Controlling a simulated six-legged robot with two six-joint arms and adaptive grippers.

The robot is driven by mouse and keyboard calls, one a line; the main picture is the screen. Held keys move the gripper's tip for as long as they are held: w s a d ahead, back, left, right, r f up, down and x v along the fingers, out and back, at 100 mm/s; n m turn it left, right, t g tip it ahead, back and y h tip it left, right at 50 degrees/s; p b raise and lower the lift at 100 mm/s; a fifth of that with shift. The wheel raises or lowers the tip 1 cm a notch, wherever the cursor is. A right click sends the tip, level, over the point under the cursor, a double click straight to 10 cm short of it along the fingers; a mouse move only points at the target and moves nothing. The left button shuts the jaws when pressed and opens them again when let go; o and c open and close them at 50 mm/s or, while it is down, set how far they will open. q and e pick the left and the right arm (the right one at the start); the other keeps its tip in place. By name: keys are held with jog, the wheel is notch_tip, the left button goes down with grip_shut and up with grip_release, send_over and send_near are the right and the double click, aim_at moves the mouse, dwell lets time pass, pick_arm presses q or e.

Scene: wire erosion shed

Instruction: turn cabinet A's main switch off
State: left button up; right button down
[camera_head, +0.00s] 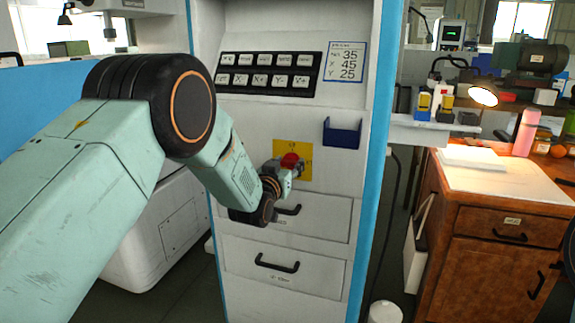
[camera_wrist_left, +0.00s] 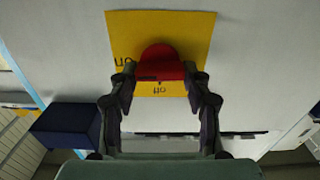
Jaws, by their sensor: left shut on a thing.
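Cabinet A's main switch is a red rotary handle (camera_head: 290,160) on a yellow plate (camera_head: 284,146) on the white cabinet front. In the left wrist view the red handle (camera_wrist_left: 158,58) stands out from the yellow plate (camera_wrist_left: 128,28). An upside-down "On" shows at the handle's left and an upside-down "Off" below it. My left gripper (camera_wrist_left: 160,78) is shut on the red handle, a finger on each side. In the head view my left gripper (camera_head: 288,171) reaches the handle from lower left. Which mark the handle points at, I cannot tell. My right gripper is not in view.
A black button panel (camera_head: 268,91) and a readout label (camera_head: 345,62) are above the switch. A dark blue bin (camera_head: 341,133) sticks out at its right. Black drawer handles (camera_head: 277,263) are below. A wooden desk (camera_head: 470,260) stands right.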

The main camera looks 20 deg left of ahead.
pick_arm(q)
jog(key=n+p, duration=0.1)
jog(key=n, duration=0.3)
jog(key=shift+a+r+n+p, duration=0.1)
jog(key=shift+n+p, duration=0.2)
jog(key=n+p, duration=0.1)
jog(key=n, duration=0.3)
jog(key=shift+a, duration=0.1)
jog(key=n+p, duration=0.1)
jog(key=n, duration=0.4)
jog(key=shift+a+f+n, duration=0.1)
jog(key=shift+f+n, duration=0.05)
jog(key=shift+n, duration=0.8)
jog(key=shift+f+n, duration=0.1)
jog(key=shift+n, duration=0.85)
jog(key=o, duration=1.1)
jog(key=shift+c, duration=0.2)
jog(key=shift+o, duration=0.5)
